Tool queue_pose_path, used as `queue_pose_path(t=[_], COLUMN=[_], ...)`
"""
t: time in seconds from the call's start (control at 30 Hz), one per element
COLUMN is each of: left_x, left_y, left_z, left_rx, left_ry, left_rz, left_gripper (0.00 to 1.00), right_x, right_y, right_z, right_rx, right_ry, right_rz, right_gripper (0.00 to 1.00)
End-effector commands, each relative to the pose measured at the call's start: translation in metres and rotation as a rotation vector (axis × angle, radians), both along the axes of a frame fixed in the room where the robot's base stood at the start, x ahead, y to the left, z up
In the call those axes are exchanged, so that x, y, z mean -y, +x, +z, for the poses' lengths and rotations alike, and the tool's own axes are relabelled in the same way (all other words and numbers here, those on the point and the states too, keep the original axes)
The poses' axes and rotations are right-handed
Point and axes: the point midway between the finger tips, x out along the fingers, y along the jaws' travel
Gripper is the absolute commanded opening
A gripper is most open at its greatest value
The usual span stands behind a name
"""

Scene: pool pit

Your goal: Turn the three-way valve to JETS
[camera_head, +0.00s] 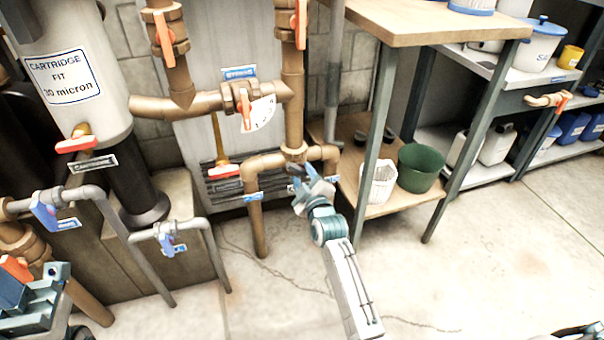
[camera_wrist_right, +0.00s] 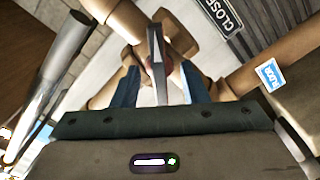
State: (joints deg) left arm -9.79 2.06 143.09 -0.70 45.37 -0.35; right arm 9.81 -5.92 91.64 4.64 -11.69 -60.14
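The three-way valve (camera_head: 296,155) sits where a brown vertical pipe splits into two branches, in the middle of the head view. My right gripper (camera_head: 312,187) is just in front of it. In the right wrist view, the gripper's blue fingers (camera_wrist_right: 159,88) stand apart on either side of a grey lever (camera_wrist_right: 157,65). Gaps show between lever and fingers. A blue label (camera_wrist_right: 270,74) is on the right branch, tilted; I cannot read it surely. Another blue label (camera_head: 253,197) hangs on the left branch. My left gripper (camera_head: 38,296) is at the lower left, its fingers unclear.
Orange-handled valves (camera_head: 245,108) and blue-handled valves (camera_head: 45,214) sit on pipes to the left. A wooden bench (camera_head: 410,22) with a green pot (camera_head: 420,168) and white basket (camera_head: 378,182) on its lower shelf stands close right.

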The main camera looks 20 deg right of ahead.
Motion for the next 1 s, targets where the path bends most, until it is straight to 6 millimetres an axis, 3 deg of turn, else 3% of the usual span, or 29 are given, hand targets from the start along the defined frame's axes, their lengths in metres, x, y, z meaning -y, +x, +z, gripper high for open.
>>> queue_pose_path(t=[0.17,0.6,1.0], left_x=[0.0,0.0,0.0], left_y=[0.0,-0.001,0.0], left_z=[0.006,0.016,0.015], left_rx=[0.0,0.002,0.0], left_ry=[0.0,0.0,0.0], left_rz=[0.0,0.0,0.0], left_gripper=[0.4,0.4,0.4], right_x=[0.0,0.002,0.002], right_y=[-0.01,-0.066,-0.069], right_z=[0.001,0.001,0.001], right_rx=[-0.001,0.001,0.002], right_ry=[0.001,0.001,-0.011], right_rz=[0.0,-0.001,0.0], right_gripper=[0.4,0.4,0.4])
